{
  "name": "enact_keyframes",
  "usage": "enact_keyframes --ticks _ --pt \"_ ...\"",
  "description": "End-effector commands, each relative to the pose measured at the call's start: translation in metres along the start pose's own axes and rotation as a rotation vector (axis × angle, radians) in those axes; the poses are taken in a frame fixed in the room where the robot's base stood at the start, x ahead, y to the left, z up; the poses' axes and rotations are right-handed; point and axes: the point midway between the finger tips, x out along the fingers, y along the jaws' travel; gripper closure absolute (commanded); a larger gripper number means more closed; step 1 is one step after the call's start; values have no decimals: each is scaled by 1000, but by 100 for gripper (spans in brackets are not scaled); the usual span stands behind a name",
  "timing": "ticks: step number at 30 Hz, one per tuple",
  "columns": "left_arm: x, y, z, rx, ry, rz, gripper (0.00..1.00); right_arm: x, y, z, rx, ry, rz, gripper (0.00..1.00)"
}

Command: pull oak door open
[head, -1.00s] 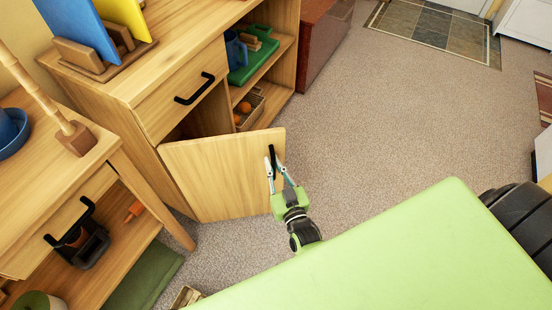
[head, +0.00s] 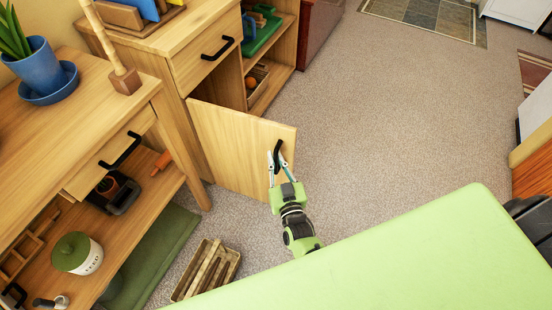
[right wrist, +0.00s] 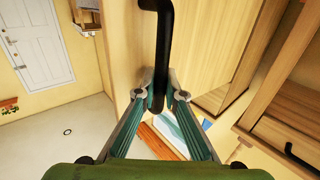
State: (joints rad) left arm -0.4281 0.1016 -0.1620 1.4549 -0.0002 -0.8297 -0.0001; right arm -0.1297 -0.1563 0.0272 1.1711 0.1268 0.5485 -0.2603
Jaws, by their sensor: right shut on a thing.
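The oak door (head: 232,148) is a pale wood cabinet door, standing open and swung out from the cabinet front. Its black handle (head: 279,155) is near the free edge. My right gripper (head: 275,167) is shut on this handle. In the right wrist view the fingers of my right gripper (right wrist: 160,95) close on both sides of the lower end of the black handle (right wrist: 164,45). The oak cabinet (head: 196,40) shows part of its open inside behind the door. My left gripper is not in view.
A wooden side table (head: 60,130) with a blue plant pot (head: 48,66) stands left of the cabinet. A slatted wooden crate (head: 207,270) and a green mat (head: 150,262) lie on the floor. The carpet (head: 400,110) to the right is clear.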

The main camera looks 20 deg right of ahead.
Motion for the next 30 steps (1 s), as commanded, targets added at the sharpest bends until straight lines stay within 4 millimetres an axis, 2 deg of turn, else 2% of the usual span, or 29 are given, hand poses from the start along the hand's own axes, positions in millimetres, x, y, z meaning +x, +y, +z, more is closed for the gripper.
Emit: enact_keyframes --ticks 13,15,16,26,30 --pt "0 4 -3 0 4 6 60 -1 4 1 -1 0 7 100" --pt "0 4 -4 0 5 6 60 -1 4 1 -1 -1 7 77" --pt "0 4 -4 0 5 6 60 -1 4 1 -1 -1 7 73" --pt "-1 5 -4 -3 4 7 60 -2 1 0 0 0 3 73" --pt "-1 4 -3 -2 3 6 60 -14 2 1 0 -2 3 73"
